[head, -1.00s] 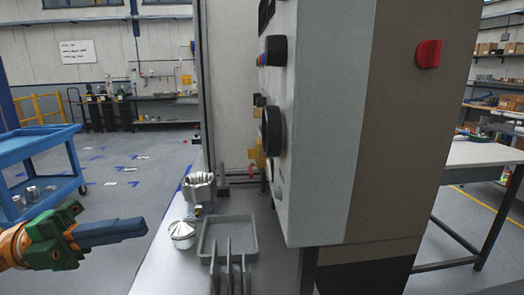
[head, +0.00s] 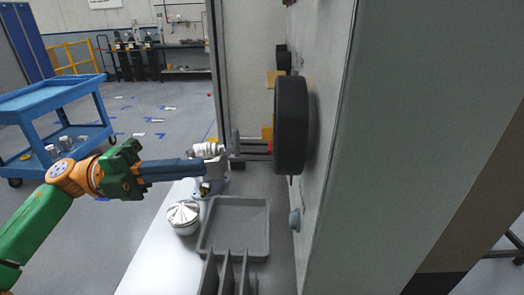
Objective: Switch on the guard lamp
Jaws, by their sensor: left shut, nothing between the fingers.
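No lamp that I can tell as the guard lamp shows in the head view. The machine's panel is seen nearly edge-on. It carries a large black handwheel (head: 291,125), a black knob (head: 281,57) behind it and a small grey knob (head: 295,219) lower down. My left gripper (head: 204,168) is shut and empty, its dark blue fingers pointing right toward the panel. It is left of the handwheel and apart from it. Its tips overlap the view of a machined housing (head: 208,150); I cannot tell whether they touch. My right gripper is not in view.
A grey tray (head: 262,203) lies on the bench below the panel, with a slotted rack in front of it. A silver capped part (head: 183,217) stands left of the tray. A blue cart (head: 50,97) stands on the floor at left.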

